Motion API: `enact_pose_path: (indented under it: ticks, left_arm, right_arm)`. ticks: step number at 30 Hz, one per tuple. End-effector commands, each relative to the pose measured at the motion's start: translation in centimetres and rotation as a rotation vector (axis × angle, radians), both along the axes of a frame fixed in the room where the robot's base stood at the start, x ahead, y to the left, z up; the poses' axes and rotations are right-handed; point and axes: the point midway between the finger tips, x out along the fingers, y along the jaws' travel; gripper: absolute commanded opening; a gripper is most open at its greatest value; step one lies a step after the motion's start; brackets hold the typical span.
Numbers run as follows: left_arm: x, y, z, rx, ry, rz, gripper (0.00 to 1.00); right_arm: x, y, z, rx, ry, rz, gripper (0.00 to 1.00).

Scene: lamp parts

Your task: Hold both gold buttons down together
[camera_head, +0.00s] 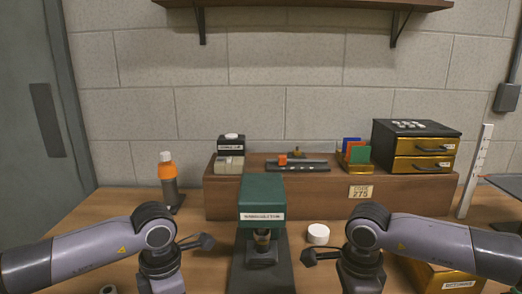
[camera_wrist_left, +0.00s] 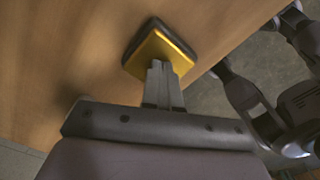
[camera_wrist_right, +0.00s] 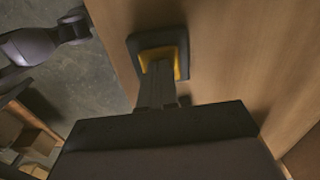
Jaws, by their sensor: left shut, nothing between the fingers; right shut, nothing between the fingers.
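In the left wrist view, a gold button (camera_wrist_left: 158,45) with a dark rim sits on the wooden surface. My left gripper (camera_wrist_left: 159,68) is shut and empty, its tips over the button's near part. In the right wrist view, the other gold button (camera_wrist_right: 149,56) sits in a dark square frame. My right gripper (camera_wrist_right: 158,66) is shut and empty, its tips over the gold face. Both tips look at or very close to the buttons; contact and how far each is pressed cannot be told. The head view shows neither the buttons nor the fingertips.
A green-headed machine (camera_head: 262,197) stands between my arms, with a white round cap (camera_head: 318,234) to its right. An orange-topped bottle (camera_head: 168,181) stands at left. A wooden riser (camera_head: 300,198) behind carries a black-and-gold drawer box (camera_head: 415,146) and small parts.

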Motion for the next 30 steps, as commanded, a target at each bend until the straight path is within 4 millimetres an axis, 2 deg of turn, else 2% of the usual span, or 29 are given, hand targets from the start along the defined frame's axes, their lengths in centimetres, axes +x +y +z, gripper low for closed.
enact_pose_path:
  ticks: [1,14,30]
  left_arm:
    - [-0.4,0.1,-0.7,0.006,0.015,-0.002,0.00]
    - [-0.3,0.1,-0.7,0.007,0.014,-0.001,0.00]
    - [-0.2,0.1,-0.6,0.006,0.010,0.001,0.00]
  right_arm:
    - [-0.3,0.0,-0.7,-0.003,0.010,0.001,0.00]
    - [-0.3,0.0,-0.5,-0.003,0.010,0.002,0.00]
    - [-0.1,0.0,4.1,-0.001,0.003,0.001,0.00]
